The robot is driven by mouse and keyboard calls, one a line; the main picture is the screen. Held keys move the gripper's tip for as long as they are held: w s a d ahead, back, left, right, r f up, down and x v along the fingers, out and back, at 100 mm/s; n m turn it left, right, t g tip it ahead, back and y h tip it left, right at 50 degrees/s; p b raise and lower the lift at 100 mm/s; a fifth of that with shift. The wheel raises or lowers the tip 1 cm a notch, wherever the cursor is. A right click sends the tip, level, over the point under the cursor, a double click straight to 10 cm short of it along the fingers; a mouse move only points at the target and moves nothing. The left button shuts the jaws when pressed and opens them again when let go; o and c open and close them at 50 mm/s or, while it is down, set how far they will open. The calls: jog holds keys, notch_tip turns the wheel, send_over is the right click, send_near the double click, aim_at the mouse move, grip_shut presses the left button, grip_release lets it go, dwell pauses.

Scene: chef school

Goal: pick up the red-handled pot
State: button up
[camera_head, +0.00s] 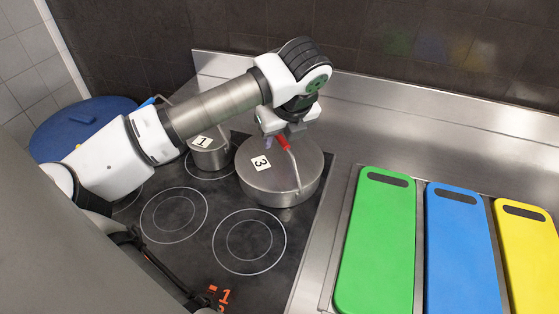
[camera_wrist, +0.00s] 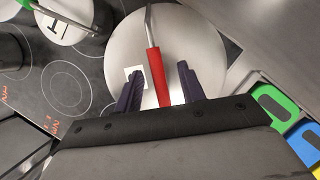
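The red-handled pot (camera_head: 281,178) is a lidded steel pot with a label marked 3, on the back right of the black cooktop. Its red handle (camera_head: 283,142) arches over the lid; in the wrist view the red grip (camera_wrist: 158,76) runs between my fingers. My gripper (camera_wrist: 158,82) is open, with a purple finger on each side of the red grip and a visible gap to both. In the head view my gripper (camera_head: 277,139) is just above the lid, at the handle. Its far finger is partly hidden there.
A smaller pot (camera_head: 209,156) labelled 1 stands left of the pot. A blue round lid or pan (camera_head: 62,135) is at far left. Green (camera_head: 376,240), blue (camera_head: 459,250) and yellow (camera_head: 529,245) cutting boards lie to the right. The front burners (camera_head: 249,241) are bare.

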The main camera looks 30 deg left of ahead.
aim_at(278, 155)
jog(key=x, duration=0.2)
jog(key=shift+a+f, duration=0.1)
jog(key=shift+f, duration=0.2)
jog(key=shift+f+b, duration=0.3)
jog(key=shift+b, duration=0.4)
dwell(0.5)
jog(key=shift+c, duration=0.4)
grip_shut()
jog(key=shift+r, duration=0.1)
dwell(1.1)
